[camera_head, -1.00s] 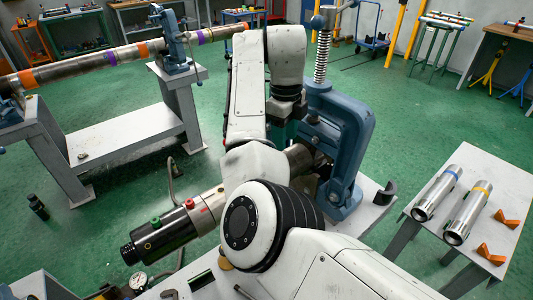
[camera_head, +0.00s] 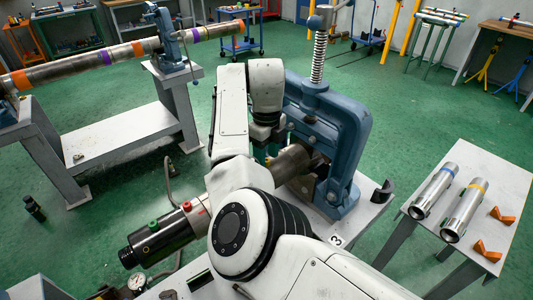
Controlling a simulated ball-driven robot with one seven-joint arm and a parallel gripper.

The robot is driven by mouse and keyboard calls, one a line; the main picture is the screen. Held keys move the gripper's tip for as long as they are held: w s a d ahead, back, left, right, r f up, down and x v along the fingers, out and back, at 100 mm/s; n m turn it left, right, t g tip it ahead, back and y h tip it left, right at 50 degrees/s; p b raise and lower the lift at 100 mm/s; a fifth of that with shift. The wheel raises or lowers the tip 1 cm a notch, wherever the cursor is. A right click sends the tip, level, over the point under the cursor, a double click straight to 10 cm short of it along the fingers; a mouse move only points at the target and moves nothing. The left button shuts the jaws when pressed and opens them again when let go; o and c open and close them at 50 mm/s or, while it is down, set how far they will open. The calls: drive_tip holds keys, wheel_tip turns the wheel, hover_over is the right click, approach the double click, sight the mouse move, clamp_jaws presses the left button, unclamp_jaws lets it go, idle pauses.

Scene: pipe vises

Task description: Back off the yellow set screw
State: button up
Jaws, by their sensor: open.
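A pipe (camera_head: 200,214) lies clamped in the blue vise (camera_head: 350,125) on the near bench. Its left end carries a black fitting (camera_head: 165,240) with a green screw head (camera_head: 154,225) and a red one (camera_head: 186,206). A small yellow ring shows on the fitting's near side; I cannot tell whether it is the yellow set screw. My arm covers the middle of the pipe. My gripper (camera_head: 265,153) is mostly hidden behind my arm, pointing down just behind the pipe and left of the vise. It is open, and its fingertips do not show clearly.
A pressure gauge (camera_head: 137,282) stands near the pipe's left end. A side table (camera_head: 500,185) at right holds two steel pipes and orange V-blocks (camera_head: 487,252). A long pipe (camera_head: 85,65) rests on stands at back left. Green floor is open between.

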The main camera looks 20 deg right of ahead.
drive_tip(key=shift+f, duration=0.4)
drive_tip(key=shift+c, duration=0.2)
clamp_jaws()
